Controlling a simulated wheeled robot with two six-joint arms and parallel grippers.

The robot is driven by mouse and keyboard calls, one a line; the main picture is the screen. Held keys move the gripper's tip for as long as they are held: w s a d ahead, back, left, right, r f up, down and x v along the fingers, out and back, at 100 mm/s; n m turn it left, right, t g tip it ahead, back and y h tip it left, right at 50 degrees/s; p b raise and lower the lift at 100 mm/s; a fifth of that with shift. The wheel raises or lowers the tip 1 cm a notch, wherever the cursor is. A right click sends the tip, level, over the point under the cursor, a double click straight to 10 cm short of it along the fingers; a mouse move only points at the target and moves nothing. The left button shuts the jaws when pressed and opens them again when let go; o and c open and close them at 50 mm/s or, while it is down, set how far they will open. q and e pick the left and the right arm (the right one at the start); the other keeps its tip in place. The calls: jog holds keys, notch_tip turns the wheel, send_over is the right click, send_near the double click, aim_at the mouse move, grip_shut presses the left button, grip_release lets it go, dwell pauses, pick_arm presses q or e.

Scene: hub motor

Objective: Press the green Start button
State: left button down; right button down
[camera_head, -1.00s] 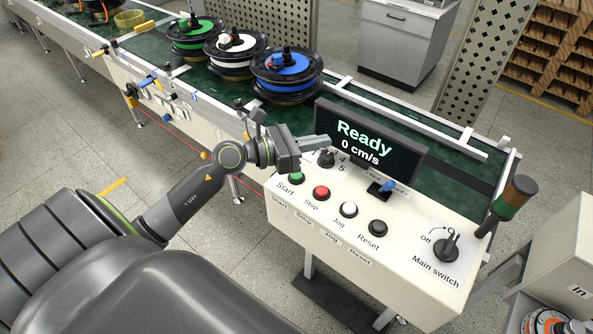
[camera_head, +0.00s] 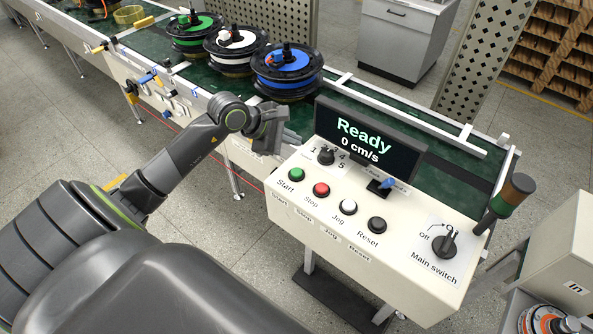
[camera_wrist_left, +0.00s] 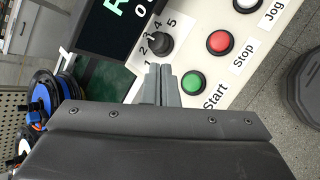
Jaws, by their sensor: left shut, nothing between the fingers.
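The green Start button (camera_head: 297,174) is at the left end of the white control panel (camera_head: 420,270), fully in view. In the left wrist view the green button (camera_wrist_left: 193,82) shows just right of the fingertips. My left gripper (camera_head: 292,137) is shut and empty. It is at the panel's left end, up and to the left of the Start button in the head view, apart from it. In the left wrist view the shut fingers (camera_wrist_left: 162,70) point toward the rotary selector knob (camera_wrist_left: 158,44). My right gripper is not in view.
The red Stop (camera_head: 321,189), white Jog (camera_head: 348,207) and black Reset (camera_head: 377,225) buttons run rightward from Start. The main switch (camera_head: 445,243) is further right. A display (camera_head: 368,145) reading "Ready, 0 cm/s" stands behind. Wheel hubs on spools (camera_head: 287,72) sit on the green conveyor.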

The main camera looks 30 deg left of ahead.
pick_arm(q)
jog(key=b, duration=0.5)
send_over(292, 172)
notch_tip(292, 172, down, 8)
jog(key=shift+r, duration=0.25)
jog(key=shift+f+b, duration=0.5)
jog(key=shift+f, duration=0.1)
jog(key=shift+r, duration=0.1)
dwell(1.0)
jog(key=shift+f+b, duration=0.45)
jog(key=shift+b, duration=0.25)
